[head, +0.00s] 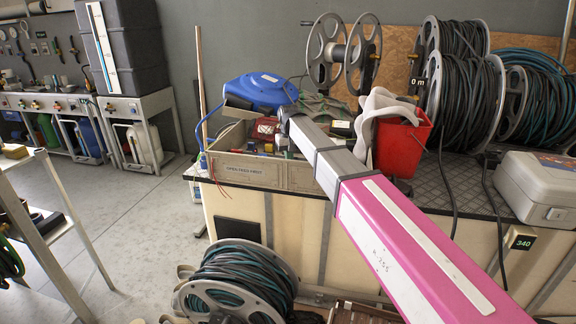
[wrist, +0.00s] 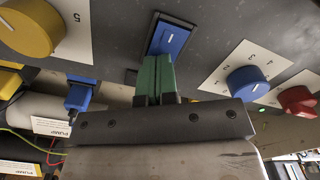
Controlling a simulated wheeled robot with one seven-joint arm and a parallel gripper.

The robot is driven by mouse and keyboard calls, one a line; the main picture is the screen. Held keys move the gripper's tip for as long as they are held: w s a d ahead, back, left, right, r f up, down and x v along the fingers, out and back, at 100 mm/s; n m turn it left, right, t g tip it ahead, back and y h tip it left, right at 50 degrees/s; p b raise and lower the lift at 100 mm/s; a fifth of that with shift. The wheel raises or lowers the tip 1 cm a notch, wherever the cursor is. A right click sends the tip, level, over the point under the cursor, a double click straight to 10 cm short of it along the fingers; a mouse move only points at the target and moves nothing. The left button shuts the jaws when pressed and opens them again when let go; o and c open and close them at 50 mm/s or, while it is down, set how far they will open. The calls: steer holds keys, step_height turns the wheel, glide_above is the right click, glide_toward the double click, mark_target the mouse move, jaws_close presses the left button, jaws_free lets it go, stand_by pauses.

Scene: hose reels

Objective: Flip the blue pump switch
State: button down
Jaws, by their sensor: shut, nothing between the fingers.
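In the wrist view, a blue rocker switch (wrist: 171,38) with a short white line sits in a dark frame on a grey panel. My gripper (wrist: 156,72) is shut and empty, its green fingertips side by side. The fingertips overlap the lower part of the switch in the picture; I cannot tell whether they touch it. A second blue fitting (wrist: 80,95) stands out from the panel's lower edge at left, near tags reading PUMP (wrist: 51,127). In the head view I cannot make out the switch or my fingertips.
The wrist view shows a yellow knob (wrist: 40,27) at left, and a blue knob (wrist: 247,82) and red knob (wrist: 297,99) at right. In the head view, a wooden box (head: 250,172), a red bucket (head: 403,140) and hose reels (head: 466,90) crowd the bench.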

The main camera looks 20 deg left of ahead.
steer(key=shift+f, duration=0.15)
steer(key=shift+r, duration=3.55)
